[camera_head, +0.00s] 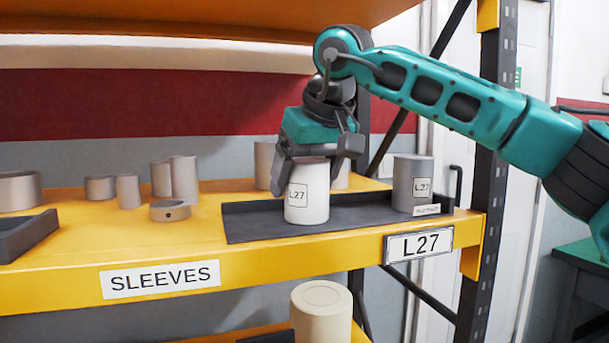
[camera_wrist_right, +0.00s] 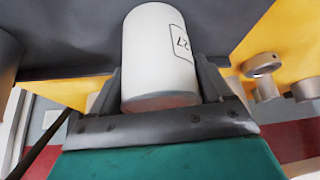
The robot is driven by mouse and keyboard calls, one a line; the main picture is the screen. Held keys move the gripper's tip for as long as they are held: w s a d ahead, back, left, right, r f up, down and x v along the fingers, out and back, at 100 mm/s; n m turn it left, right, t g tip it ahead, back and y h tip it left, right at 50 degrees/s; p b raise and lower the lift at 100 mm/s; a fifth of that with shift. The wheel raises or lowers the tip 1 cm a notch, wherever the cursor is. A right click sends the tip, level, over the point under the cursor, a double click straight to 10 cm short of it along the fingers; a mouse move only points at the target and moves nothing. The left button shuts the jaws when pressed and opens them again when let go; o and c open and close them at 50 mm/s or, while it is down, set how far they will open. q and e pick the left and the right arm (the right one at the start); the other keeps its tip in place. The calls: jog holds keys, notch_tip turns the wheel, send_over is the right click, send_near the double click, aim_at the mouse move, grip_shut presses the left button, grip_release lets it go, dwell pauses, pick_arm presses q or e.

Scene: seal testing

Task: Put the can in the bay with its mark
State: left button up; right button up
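The can (camera_head: 308,205) is a pale cylinder with a boxed L27 mark on its side. It is upright over the front part of the dark tray (camera_head: 250,229); I cannot tell whether its base touches the tray. My right gripper (camera_head: 312,172) comes down on it from above. In the right wrist view the can (camera_wrist_right: 160,55) lies between the fingertips of my right gripper (camera_wrist_right: 158,70), which appear to meet its sides. The tray is above the L27 shelf label (camera_head: 418,245). My left gripper is out of view.
A grey can (camera_head: 405,185), also marked L27, stands at the tray's right end behind a small tag (camera_head: 427,209). Several grey cylinders (camera_head: 183,180) stand left of the tray. A rack post (camera_head: 487,150) rises at the right. A pale cylinder (camera_head: 321,315) stands below.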

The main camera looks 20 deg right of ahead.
jog(key=o, duration=0.4)
jog(key=shift+c, duration=0.2)
jog(key=shift+r, duration=0.25)
jog(key=v, duration=1.2)
jog(key=shift+f, duration=0.1)
